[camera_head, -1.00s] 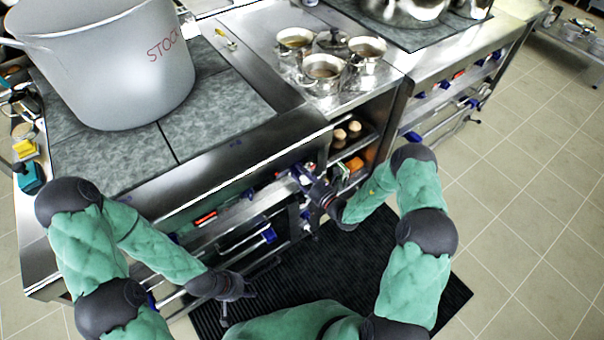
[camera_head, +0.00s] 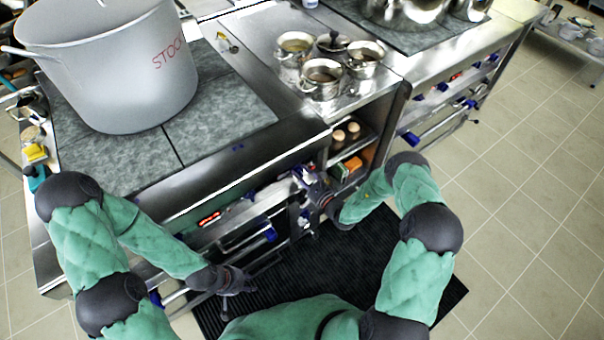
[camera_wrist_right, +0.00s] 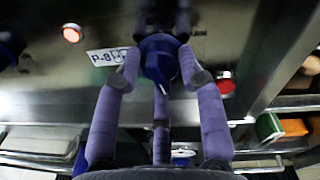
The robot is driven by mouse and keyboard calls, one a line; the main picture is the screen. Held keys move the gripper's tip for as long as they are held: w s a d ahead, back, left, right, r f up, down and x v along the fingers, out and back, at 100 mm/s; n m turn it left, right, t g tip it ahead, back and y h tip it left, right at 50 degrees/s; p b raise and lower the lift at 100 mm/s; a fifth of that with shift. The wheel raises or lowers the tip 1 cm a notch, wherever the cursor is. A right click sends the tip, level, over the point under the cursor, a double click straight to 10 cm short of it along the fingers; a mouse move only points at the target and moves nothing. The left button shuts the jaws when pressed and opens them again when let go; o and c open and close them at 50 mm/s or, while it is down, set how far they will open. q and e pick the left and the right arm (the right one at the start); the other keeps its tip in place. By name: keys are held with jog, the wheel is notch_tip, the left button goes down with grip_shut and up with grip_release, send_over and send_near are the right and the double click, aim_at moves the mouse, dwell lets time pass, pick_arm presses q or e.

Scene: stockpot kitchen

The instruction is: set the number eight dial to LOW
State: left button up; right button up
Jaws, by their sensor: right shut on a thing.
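The number eight dial (camera_wrist_right: 158,62) is a blue knob beside a white label reading P-8 (camera_wrist_right: 106,57) in the right wrist view. A white mark on its rim points down and slightly right in that picture. My right gripper (camera_wrist_right: 160,72) is shut on the dial, its purple-grey fingers around it. In the head view my right gripper (camera_head: 308,180) is at the cooker's front panel, and the dial is mostly hidden there. My left gripper (camera_head: 226,296) hangs low in front of the cooker, apart from the dial; its fingers are too small to judge.
A large stockpot (camera_head: 120,80) stands on the cooktop (camera_head: 225,115). Several small pots (camera_head: 321,80) stand on the steel counter to its right. An open shelf (camera_head: 352,140) lies right of the panel. A dark mat (camera_head: 290,285) covers the floor.

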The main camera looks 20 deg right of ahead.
jog(key=n, duration=0.2)
jog(key=n+p, duration=0.1)
jog(key=n, duration=0.2)
jog(key=shift+s+f+h, duration=0.15)
jog(key=shift+h, duration=0.25)
jog(key=n+p, duration=0.1)
jog(key=n, duration=0.4)
jog(key=shift+h, duration=0.4)
jog(key=shift+p, duration=0.3)
jog(key=shift+d, duration=0.1)
jog(key=o, duration=1.1)
jog(key=shift+o, duration=0.2)
jog(key=shift+t, duration=0.3)
jog(key=v, duration=1.1)
jog(key=shift+s+d+r, duration=0.2)
jog(key=shift+s, duration=0.15)
